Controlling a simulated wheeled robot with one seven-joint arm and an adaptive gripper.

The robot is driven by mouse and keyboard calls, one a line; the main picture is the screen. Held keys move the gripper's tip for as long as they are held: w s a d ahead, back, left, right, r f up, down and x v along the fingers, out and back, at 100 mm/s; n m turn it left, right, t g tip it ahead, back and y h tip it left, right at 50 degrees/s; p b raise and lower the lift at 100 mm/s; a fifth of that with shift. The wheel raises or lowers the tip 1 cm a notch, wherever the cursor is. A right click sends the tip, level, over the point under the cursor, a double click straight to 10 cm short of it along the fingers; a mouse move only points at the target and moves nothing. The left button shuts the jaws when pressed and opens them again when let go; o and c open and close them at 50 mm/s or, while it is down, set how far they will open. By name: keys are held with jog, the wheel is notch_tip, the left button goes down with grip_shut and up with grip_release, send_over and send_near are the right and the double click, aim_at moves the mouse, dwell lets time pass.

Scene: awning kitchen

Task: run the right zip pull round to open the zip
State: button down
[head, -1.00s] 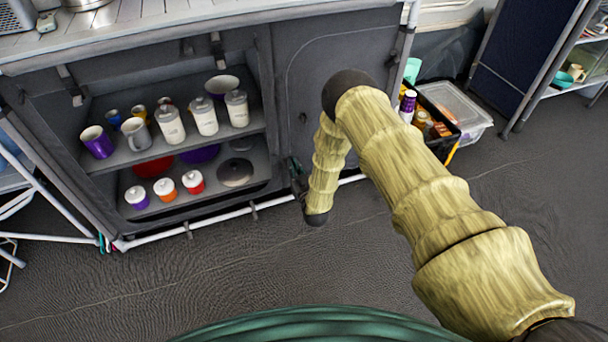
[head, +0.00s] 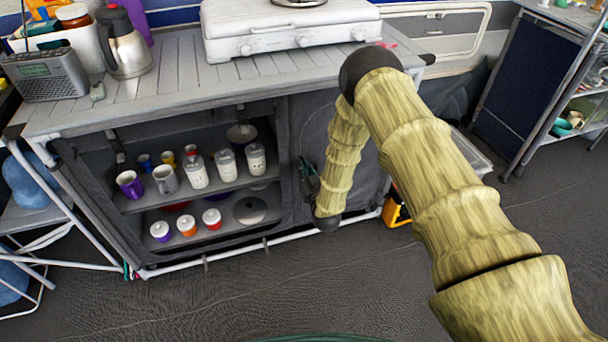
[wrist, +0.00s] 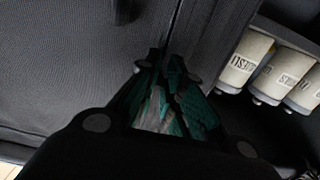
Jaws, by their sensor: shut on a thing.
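The right front panel (head: 314,118) of the grey fabric cupboard hangs closed beside the open shelves. In the wrist view, the panel (wrist: 85,60) fills the left side, with a dark upright seam (wrist: 178,35) running up from the fingertips. My gripper (head: 309,182) is at the panel's left edge, low on the cupboard front. In the wrist view, my gripper (wrist: 166,68) has its fingertips together at the seam. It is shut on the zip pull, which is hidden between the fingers.
Open shelves left of the panel hold mugs, jars (head: 225,163) and lidded pots. The worktop (head: 180,75) carries a stove (head: 290,30), a flask and a radio. A white pole (head: 270,241) runs along the cupboard's foot. The floor (head: 240,300) in front is clear.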

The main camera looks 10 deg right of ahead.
notch_tip(320, 180, up, 20)
jog(key=p, duration=0.8)
jog(key=shift+f+p, duration=0.1)
jog(key=shift+p, duration=0.2)
jog(key=shift+r, duration=0.45)
jog(key=c, duration=1.5)
grip_release()
jog(key=shift+r, duration=0.15)
jog(key=shift+c, duration=0.2)
jog(key=s+d, duration=0.1)
jog(key=s, duration=1)
jog(key=shift+s+d, duration=0.35)
jog(key=shift+s, duration=0.05)
